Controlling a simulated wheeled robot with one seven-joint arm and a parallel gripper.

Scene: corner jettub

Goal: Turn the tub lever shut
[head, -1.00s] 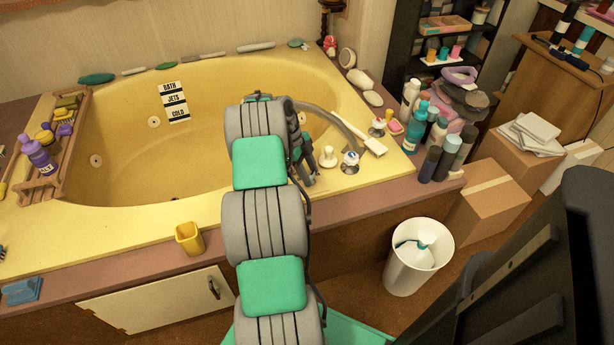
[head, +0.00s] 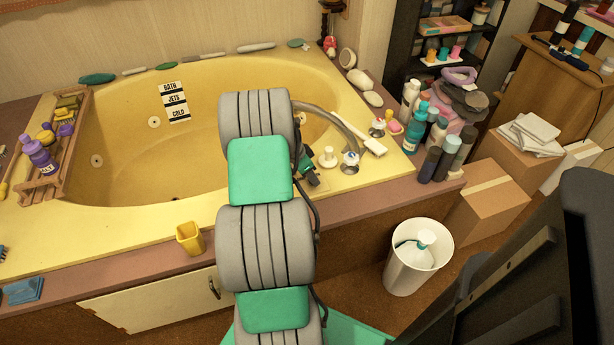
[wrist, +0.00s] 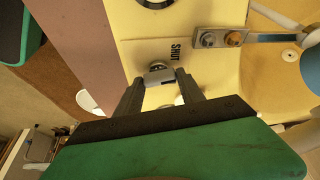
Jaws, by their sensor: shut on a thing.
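My gripper (wrist: 160,92) shows in the wrist view with its two dark fingers closed on a small grey metal piece, which looks like the tub lever (wrist: 158,74). The lever sits on the pale yellow tub deck beside a printed label (wrist: 174,51) reading SHUT. Its full length and exact angle are hard to tell behind the fingers. In the head view, my arm hides the lever and most of my gripper, with only a dark part showing by the tub's right front rim.
A metal bracket with a bar (wrist: 220,38) lies close to my gripper. A white knob (head: 328,157) and chrome taps (head: 350,162) stand just right of my arm. A yellow cup (head: 190,238) is on the front ledge. Bottles (head: 432,160) crowd the right corner. The tub basin (head: 150,140) is clear.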

